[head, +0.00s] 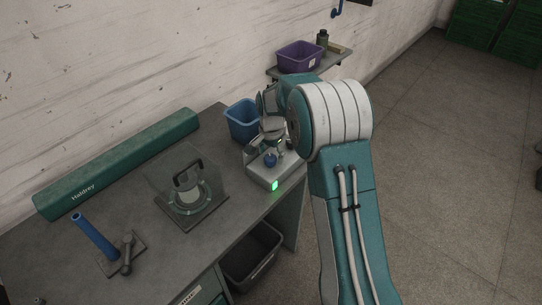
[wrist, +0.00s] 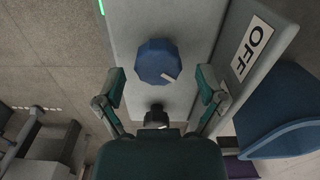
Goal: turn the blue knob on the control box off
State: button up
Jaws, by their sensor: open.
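The control box (head: 265,176) is a light grey box near the right end of the bench, with a lit green lamp (head: 275,185) on its front. Its blue knob (head: 270,159) stands on top. In the wrist view the blue knob (wrist: 158,61) is many-sided, with a white mark toward its lower right. An OFF label (wrist: 253,48) lies to its right on the box. My gripper (wrist: 160,90) is open, its two fingers apart on either side and just below the knob in the picture. I cannot tell whether it touches anything. In the head view my arm partly hides the gripper.
A blue bin (head: 241,120) stands behind the box. A clear-covered device (head: 187,192) and a blue upright tube (head: 95,236) stand to the left on the bench (head: 150,235). A purple bin (head: 299,56) sits on a shelf beyond. Open floor (head: 440,150) lies to the right.

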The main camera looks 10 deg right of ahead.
jog(key=shift+f, duration=0.35)
jog(key=c, duration=1.1)
jog(key=shift+c, duration=0.2)
jog(key=shift+n, duration=0.3)
jog(key=n, duration=0.6)
jog(key=shift+w+a, duration=0.1)
jog(key=shift+a, duration=0.05)
jog(key=n, duration=0.7)
jog(key=shift+a, duration=0.15)
jog(key=shift+n, duration=0.3)
